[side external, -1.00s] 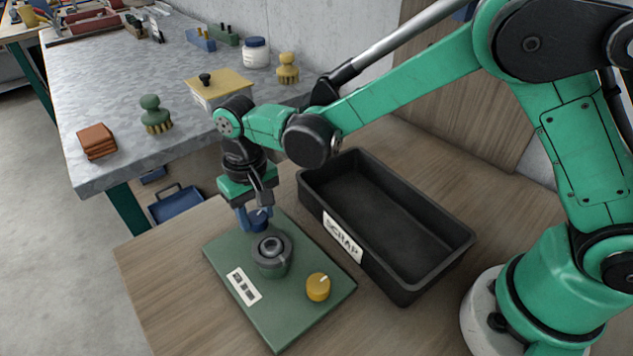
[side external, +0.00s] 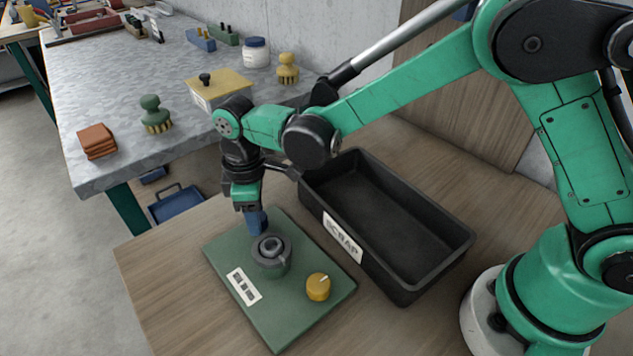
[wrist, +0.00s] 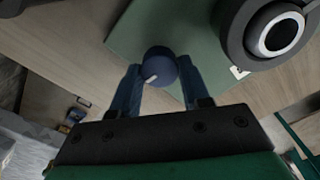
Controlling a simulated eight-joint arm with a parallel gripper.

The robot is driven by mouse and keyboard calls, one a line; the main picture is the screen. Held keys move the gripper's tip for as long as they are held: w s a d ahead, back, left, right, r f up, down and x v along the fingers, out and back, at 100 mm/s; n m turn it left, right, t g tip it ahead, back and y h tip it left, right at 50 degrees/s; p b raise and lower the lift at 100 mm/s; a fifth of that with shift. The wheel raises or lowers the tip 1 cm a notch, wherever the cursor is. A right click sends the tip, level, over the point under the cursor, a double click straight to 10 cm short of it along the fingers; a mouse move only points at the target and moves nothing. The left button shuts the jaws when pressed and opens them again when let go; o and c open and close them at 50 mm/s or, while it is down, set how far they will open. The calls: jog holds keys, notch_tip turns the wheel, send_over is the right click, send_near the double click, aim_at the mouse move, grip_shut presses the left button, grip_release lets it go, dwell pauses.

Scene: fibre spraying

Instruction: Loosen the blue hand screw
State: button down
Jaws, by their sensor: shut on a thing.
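The blue hand screw (wrist: 160,66) is a round dark blue knob with a white pointer mark. It stands on the green plate (side external: 229,250), at the plate's far-left end in the side view. My gripper (side external: 257,226) points down over it. In the wrist view its two blue fingers sit on either side of the knob, shut on it. In the side view the fingers hide most or all of the knob.
A grey round fitting (side external: 271,254) with a pale centre stands close to my gripper on the plate. A yellow knob (side external: 318,287) is at the plate's right. The black scrap bin (side external: 342,237) is right of the plate. A grey workbench (side external: 110,90) stands behind.

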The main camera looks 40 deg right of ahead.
jog(key=n, duration=0.4)
jog(key=shift+n, duration=1.9)
jog(key=shift+c, duration=2.1)
grip_release()
notch_tip(320, 180, up, 6)
jog(key=shift+f, duration=0.15)
